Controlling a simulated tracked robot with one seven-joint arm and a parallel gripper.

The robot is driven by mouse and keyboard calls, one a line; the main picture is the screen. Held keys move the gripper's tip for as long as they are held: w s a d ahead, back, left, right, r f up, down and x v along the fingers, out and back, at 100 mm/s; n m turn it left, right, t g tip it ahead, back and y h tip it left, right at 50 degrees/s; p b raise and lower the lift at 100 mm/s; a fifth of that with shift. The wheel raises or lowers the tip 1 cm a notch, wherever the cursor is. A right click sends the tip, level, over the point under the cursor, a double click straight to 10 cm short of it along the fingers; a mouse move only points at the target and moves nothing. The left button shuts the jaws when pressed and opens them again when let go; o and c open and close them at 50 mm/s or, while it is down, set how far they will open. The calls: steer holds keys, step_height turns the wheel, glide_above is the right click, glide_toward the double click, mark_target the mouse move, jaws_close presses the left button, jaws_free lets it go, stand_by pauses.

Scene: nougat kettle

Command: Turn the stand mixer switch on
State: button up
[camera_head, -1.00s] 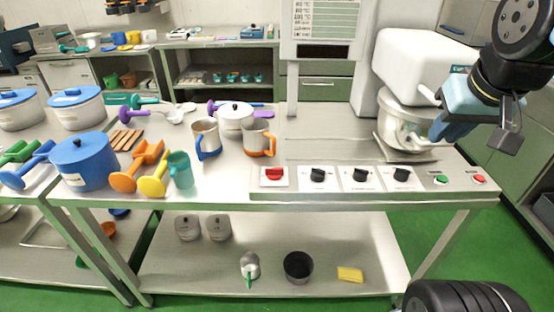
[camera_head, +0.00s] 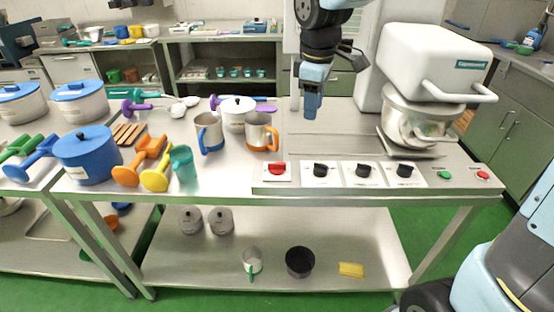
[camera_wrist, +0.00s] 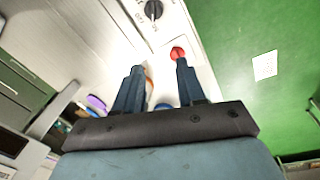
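The stand mixer (camera_head: 432,62) is white, with a steel bowl (camera_head: 418,120), at the right of the steel table. The front panel holds a red knob (camera_head: 277,168), black knobs (camera_head: 320,170) (camera_head: 363,171) (camera_head: 404,171), a green button (camera_head: 444,175) and a red button (camera_head: 483,175). Their labels are too small to read. My gripper (camera_head: 312,108) hangs above the table, behind the panel and left of the mixer. In the wrist view its fingers (camera_wrist: 159,69) are apart with nothing between them. The red knob (camera_wrist: 177,53) shows by one fingertip; a black knob (camera_wrist: 153,10) lies beyond.
Left of the panel stand mugs (camera_head: 210,133) (camera_head: 261,132), a white lidded pot (camera_head: 236,113), a teal cup (camera_head: 183,162) and a blue pot (camera_head: 86,157). The lower shelf (camera_head: 200,270) holds cups and a yellow sponge (camera_head: 351,270). The tabletop behind the knobs is bare.

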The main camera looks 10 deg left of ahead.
steer(key=w+a+f+n+g, duration=0.1)
steer(key=a+f+n, duration=0.3)
steer(key=a, duration=0.4)
glide_toward(277, 166)
steer(key=f, duration=0.5)
steer(key=w+f, duration=0.1)
steer(key=f, duration=0.2)
jaws_close()
